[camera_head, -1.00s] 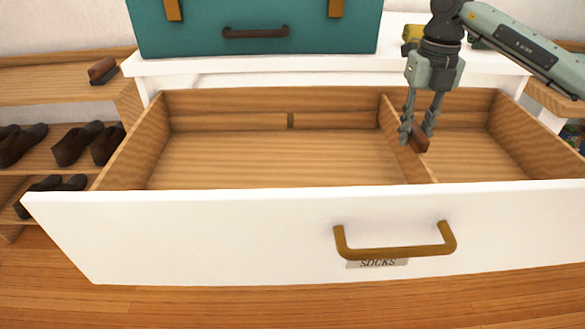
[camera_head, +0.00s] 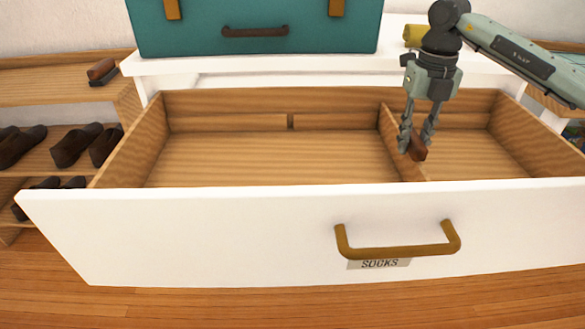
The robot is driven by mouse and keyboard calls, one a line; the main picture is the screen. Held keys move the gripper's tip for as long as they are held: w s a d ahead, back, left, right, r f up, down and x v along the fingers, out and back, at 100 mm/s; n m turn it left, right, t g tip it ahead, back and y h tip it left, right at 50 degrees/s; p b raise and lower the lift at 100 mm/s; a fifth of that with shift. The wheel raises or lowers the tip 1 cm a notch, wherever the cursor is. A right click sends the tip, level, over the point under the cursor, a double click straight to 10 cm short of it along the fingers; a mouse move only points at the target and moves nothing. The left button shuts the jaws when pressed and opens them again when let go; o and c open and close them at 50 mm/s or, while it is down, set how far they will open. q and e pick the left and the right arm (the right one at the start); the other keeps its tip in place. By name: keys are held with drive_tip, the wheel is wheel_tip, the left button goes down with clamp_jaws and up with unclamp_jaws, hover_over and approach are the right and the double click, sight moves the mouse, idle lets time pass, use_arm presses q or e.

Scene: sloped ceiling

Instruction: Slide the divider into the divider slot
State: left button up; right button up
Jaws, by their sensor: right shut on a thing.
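The divider (camera_head: 392,133) is a light wooden board. It stands on edge inside the open drawer (camera_head: 270,172), right of the middle, and runs from near the back wall toward the front panel. My right gripper (camera_head: 415,141) points down over it, with its fingers closed around a reddish-brown grip (camera_head: 416,149) at the divider. A narrow dark gap (camera_head: 290,121) shows in the low strip along the drawer's back wall, left of the divider. The divider's lower front end is hidden by the front panel, and I cannot tell how it sits at the bottom. My left gripper is out of view.
The white front panel (camera_head: 190,235) carries a brass handle (camera_head: 398,250) and a "SOCKS" label (camera_head: 379,264). A teal case (camera_head: 255,50) stands on the white top behind. Shoes (camera_head: 72,146) fill the shelf at left. The drawer's large left section is empty.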

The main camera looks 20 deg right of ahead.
drive_tip(key=o, duration=1.1)
drive_tip(key=shift+c, duration=0.2)
